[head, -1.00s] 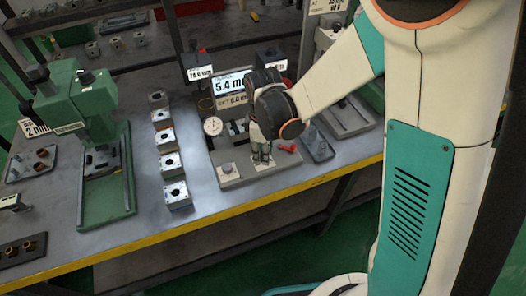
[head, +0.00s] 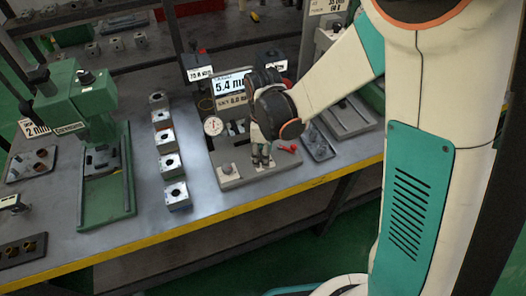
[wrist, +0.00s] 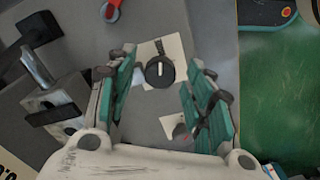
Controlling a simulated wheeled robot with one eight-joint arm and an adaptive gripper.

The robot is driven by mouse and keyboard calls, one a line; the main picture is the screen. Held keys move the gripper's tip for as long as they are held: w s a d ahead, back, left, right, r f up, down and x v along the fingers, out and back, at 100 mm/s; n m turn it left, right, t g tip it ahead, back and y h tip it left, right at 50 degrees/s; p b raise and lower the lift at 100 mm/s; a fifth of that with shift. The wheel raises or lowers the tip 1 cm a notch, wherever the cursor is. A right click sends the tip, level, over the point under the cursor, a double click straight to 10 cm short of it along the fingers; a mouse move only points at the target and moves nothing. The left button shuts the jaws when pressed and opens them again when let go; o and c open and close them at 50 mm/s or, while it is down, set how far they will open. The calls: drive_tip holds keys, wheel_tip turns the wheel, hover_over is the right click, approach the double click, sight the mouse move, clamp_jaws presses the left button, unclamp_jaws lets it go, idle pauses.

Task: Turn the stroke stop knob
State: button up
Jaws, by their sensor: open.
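A round black knob (wrist: 160,72) with a white pointer line sits on a pale square plate in the wrist view. The line points nearly straight up in that picture. I take it to be the stroke stop knob; I see no readable name on it. My gripper (head: 262,160) points down over the grey fixture plate in the head view. In the wrist view its two green fingers are apart, one on each side of the knob, with a visible gap to both. In the head view my gripper hides the knob.
A red-handled part (head: 288,148) lies right of my gripper. A dial gauge (head: 213,126) and a 5.4 display (head: 230,84) stand behind left. Another pale plate (wrist: 176,126) is near the right finger. Valve blocks (head: 172,165) line the bench at left, beside a green press (head: 88,100).

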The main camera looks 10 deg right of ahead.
wheel_tip(320, 180, up, 12)
idle(0.6)
idle(0.4)
drive_tip(key=s+d+r+m+t, duration=0.3)
drive_tip(key=s+d+r+m, duration=0.1)
drive_tip(key=s+d+m, duration=0.3)
drive_tip(key=s+d+r+m+t, duration=0.4)
drive_tip(key=s+d+m, duration=0.3)
drive_tip(key=m, duration=0.1)
drive_tip(key=shift+d+r, duration=0.2)
drive_tip(key=shift+d, duration=0.15)
